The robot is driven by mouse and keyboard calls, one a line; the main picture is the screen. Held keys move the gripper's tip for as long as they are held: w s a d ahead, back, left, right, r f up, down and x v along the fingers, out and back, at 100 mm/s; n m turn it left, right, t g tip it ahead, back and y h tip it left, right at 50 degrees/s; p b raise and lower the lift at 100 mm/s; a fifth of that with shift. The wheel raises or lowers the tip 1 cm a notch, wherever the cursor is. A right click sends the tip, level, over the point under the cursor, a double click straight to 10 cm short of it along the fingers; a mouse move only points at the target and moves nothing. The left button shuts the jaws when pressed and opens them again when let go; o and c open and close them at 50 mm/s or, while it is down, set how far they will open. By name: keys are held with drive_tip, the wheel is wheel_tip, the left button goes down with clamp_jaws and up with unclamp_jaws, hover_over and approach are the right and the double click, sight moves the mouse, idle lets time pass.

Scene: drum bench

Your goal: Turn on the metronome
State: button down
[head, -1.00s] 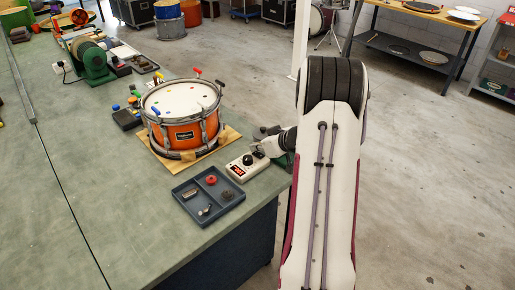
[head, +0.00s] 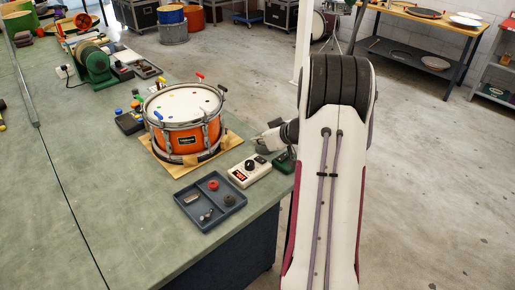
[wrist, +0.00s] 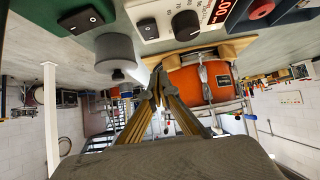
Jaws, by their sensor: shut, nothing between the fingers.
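The metronome (head: 263,177) is a white box with a black dial and a red lit display, lying on the bench in front of the drum. In the wrist view the metronome (wrist: 170,38) shows at the top, with its dial, lit display and a black rocker switch (wrist: 148,28). I cannot tell the switch's position. My gripper (head: 262,143) is just behind the metronome, apart from it, partly hidden by my arm. In the wrist view my gripper's fingers (wrist: 157,82) come together, shut and empty, below the metronome in the picture.
A green box (wrist: 60,40) with its own black rocker switch is beside the metronome. A grey cylinder (wrist: 115,58) is close to the fingers. The orange drum (head: 182,140) stands on a wooden board. A grey parts tray (head: 235,209) lies in front.

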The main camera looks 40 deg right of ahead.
drive_tip(key=w+r+v, duration=0.1)
drive_tip(key=v, duration=0.8)
drive_tip(key=shift+r, duration=0.45)
drive_tip(key=w+a+r+h, duration=0.3)
drive_tip(key=a+r+h, duration=0.1)
drive_tip(key=r, duration=0.7)
drive_tip(key=s+a+r+m+h, duration=0.2)
drive_tip(key=s+a+r, duration=0.2)
drive_tip(key=a+r, duration=0.3)
drive_tip(key=s+a+f+n+g+y, duration=0.1)
drive_tip(key=s+a+f+g+y, duration=0.1)
drive_tip(key=s+a, duration=1)
drive_tip(key=s+a+f+n+g+y, duration=0.1)
drive_tip(key=s+a+f+g+y, duration=0.1)
drive_tip(key=s+a+f+y, duration=0.2)
drive_tip(key=s+a+f, duration=0.3)
drive_tip(key=s+a, duration=0.4)
drive_tip(key=a, duration=0.5)
drive_tip(key=shift+s+g, duration=0.4)
